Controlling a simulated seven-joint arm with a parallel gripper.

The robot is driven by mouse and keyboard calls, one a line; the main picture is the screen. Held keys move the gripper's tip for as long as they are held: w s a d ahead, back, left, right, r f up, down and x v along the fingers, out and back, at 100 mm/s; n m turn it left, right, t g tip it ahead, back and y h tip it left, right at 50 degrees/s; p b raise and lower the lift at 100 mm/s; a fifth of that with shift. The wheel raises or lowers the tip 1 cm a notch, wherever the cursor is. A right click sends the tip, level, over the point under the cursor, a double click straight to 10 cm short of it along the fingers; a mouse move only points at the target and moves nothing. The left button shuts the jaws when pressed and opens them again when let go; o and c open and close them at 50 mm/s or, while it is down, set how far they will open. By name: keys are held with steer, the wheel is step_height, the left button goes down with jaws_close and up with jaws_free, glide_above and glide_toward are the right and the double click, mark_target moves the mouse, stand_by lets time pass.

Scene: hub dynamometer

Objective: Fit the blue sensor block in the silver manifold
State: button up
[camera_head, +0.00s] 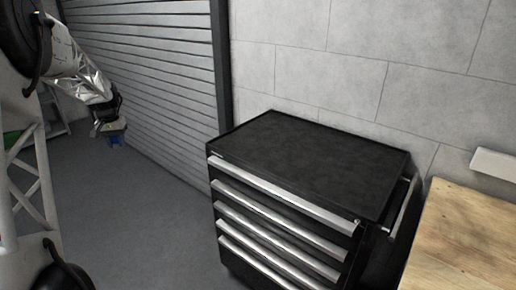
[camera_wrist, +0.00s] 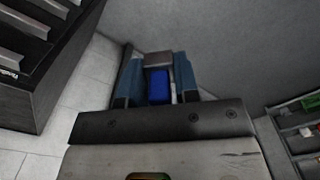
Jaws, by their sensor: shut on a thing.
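My gripper (camera_wrist: 158,72) is shut on the blue sensor block (camera_wrist: 157,87), which sits between the two fingers in the wrist view. A dull grey-brown piece (camera_wrist: 158,60) shows just beyond the blue face; I cannot tell if it is part of the block. In the head view my gripper (camera_head: 108,128) is small, at the left in front of the shutter, held out over the floor. The block is too small there to make out clearly. I cannot identify the silver manifold in either view.
A black drawer cabinet (camera_head: 310,160) with a bare top stands by the grey wall. A wooden bench top (camera_head: 465,240) is at the right. A grey roller shutter (camera_head: 150,70) is behind my arm. Shelves with small items (camera_wrist: 300,130) are at the right in the wrist view.

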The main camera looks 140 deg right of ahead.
steer(key=s+a+m, duration=0.2)
steer(key=s+a, duration=0.7)
steer(key=a, duration=0.4)
steer(key=s+a+f+m, duration=0.1)
steer(key=s+a+m, duration=0.2)
steer(key=s+a, duration=0.8)
steer(key=s+a+m, duration=0.2)
steer(key=s+a, duration=0.6)
steer(key=a, duration=0.6)
steer(key=s+a+m, duration=0.1)
steer(key=a, duration=0.4)
steer(key=s+a, duration=0.2)
steer(key=a, duration=0.3)
steer(key=s+a+m, duration=0.1)
steer(key=a, duration=0.4)
steer(key=shift+s+a+f+m, duration=0.15)
steer(key=shift+s+f+m, duration=0.05)
steer(key=shift+f+m, duration=0.1)
glide_above(293, 153)
steer(key=shift+a+f, duration=0.1)
steer(key=shift+f, duration=0.6)
steer(key=shift+w+f, duration=0.1)
steer(key=shift+f, duration=0.05)
steer(key=shift+f, duration=1.6)
steer(key=shift+f, duration=0.15)
